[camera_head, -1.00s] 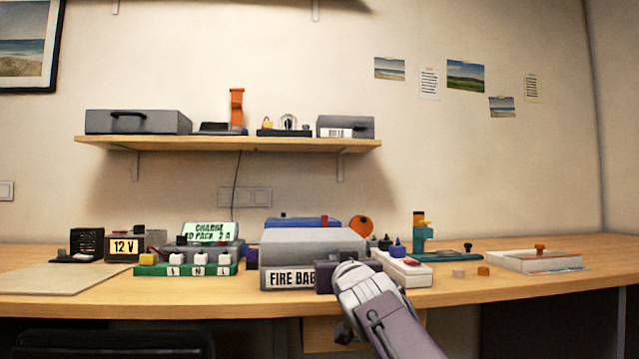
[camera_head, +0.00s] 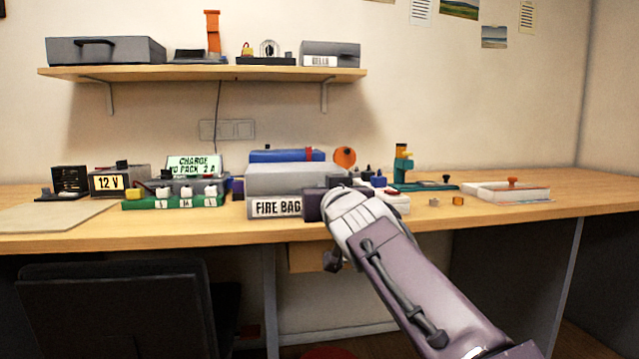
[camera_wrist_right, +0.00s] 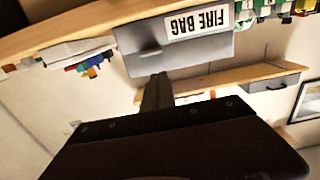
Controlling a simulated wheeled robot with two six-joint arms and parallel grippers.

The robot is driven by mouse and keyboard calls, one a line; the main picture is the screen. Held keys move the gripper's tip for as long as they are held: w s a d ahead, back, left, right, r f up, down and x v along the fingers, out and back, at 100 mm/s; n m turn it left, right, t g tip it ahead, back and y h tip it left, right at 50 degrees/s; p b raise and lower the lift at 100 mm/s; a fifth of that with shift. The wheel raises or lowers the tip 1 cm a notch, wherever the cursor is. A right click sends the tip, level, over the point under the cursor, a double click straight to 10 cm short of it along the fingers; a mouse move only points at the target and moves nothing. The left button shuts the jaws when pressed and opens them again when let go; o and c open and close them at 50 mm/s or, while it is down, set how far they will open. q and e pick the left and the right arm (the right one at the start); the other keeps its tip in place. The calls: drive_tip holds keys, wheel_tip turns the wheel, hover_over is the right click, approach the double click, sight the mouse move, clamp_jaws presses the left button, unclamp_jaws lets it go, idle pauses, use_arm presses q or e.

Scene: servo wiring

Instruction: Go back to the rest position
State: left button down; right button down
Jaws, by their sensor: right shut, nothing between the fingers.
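My right arm comes in from the lower right in the head view. Its wrist (camera_head: 352,215) is in front of the grey box marked FIRE BAG (camera_head: 290,180), at the bench's front edge, and overlaps the box's right end. The fingertips are hidden in that view. In the right wrist view my right gripper (camera_wrist_right: 158,84) has its fingers together with nothing between them. They point toward the FIRE BAG box (camera_wrist_right: 175,50), which appears upside down; whether they touch it I cannot tell. My left gripper is in neither view.
The wooden bench (camera_head: 560,207) holds a green strip with white switches (camera_head: 175,201), a 12 V unit (camera_head: 119,180), a charger display (camera_head: 194,165) and a teal stand (camera_head: 403,170). A shelf (camera_head: 210,73) hangs above. A dark chair (camera_head: 115,310) stands in front at left.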

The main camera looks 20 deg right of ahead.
drive_tip(key=s, duration=0.2)
drive_tip(key=s+a+f, duration=0.1)
drive_tip(key=s, duration=0.1)
drive_tip(key=shift+f+b, duration=0.1)
drive_tip(key=shift+b, duration=0.2)
drive_tip(key=w+a+f+g+y+p, duration=0.1)
drive_tip(key=w+f+g+p, duration=0.15)
drive_tip(key=f+p, duration=0.45)
drive_tip(key=w+a+f+g+y+p, duration=0.15)
drive_tip(key=f+g, duration=0.25)
drive_tip(key=f, duration=0.6)
drive_tip(key=s+a+f+n+g+y+p, duration=0.3)
drive_tip(key=s+f+g, duration=0.7)
drive_tip(key=s+f, duration=1.35)
wheel_tip(320, 180, up, 37)
drive_tip(key=a+h+p, duration=0.1)
drive_tip(key=p, duration=3.7)
drive_tip(key=shift+w+a+r+m, duration=0.15)
drive_tip(key=shift+w+a+m, duration=0.1)
drive_tip(key=shift+m, duration=0.05)
